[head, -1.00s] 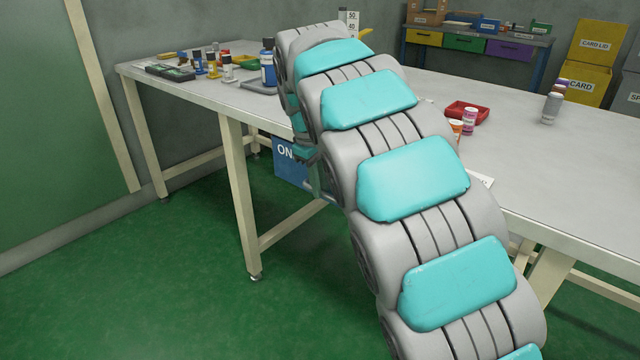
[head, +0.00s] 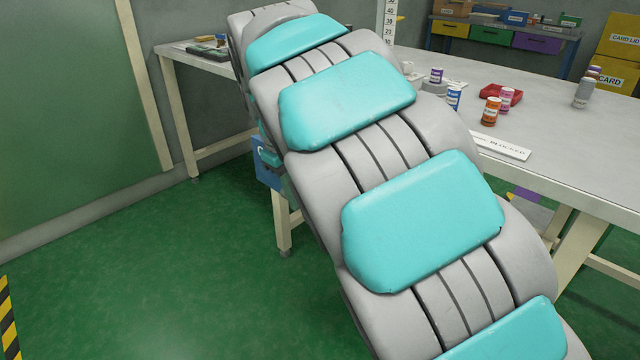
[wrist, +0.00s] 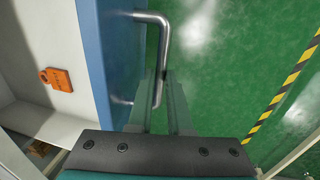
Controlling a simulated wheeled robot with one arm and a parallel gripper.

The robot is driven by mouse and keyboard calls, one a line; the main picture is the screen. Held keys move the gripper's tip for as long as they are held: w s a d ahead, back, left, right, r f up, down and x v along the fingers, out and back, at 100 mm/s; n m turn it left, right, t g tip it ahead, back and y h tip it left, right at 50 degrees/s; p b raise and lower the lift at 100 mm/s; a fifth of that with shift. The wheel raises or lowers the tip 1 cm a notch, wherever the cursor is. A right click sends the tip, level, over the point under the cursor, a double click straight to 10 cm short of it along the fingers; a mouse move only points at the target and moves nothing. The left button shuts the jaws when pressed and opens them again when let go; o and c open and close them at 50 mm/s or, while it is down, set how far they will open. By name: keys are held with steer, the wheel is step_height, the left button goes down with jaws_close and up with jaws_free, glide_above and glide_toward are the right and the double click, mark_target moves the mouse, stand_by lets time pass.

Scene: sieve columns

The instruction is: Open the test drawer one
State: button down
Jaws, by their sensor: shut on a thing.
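The blue front of test drawer one (head: 268,170) shows below the table's front edge in the head view, partly hidden by my arm. In the wrist view, the blue front (wrist: 100,60) stands upright with a pale drawer interior behind it, so the drawer is at least partly open. An orange item (wrist: 58,79) lies inside. A metal bar handle (wrist: 165,38) sticks out from the front. My gripper (wrist: 160,82) is shut on the lower part of this handle. In the head view my arm hides the gripper and the handle.
The grey table (head: 590,170) bears orange, pink and blue-labelled bottles, a red tray (head: 515,96) and a white label strip (head: 500,146). A table leg (head: 284,225) stands by the drawer. The green floor (head: 130,270) in front is clear, with yellow-black tape (wrist: 270,105).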

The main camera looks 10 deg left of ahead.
steer(key=s+a, duration=0.3)
steer(key=s, duration=0.2)
steer(key=shift+a+b, duration=0.3)
steer(key=shift+a, duration=0.1)
steer(key=c, duration=0.8)
jaws_free()
steer(key=shift+w, duration=0.1)
steer(key=shift+c, duration=0.2)
step_height(320, 180, up, 8)
steer(key=s, duration=0.1)
steer(key=shift+a+f, duration=0.2)
steer(key=shift+a, duration=0.2)
steer(key=shift+s, duration=0.1)
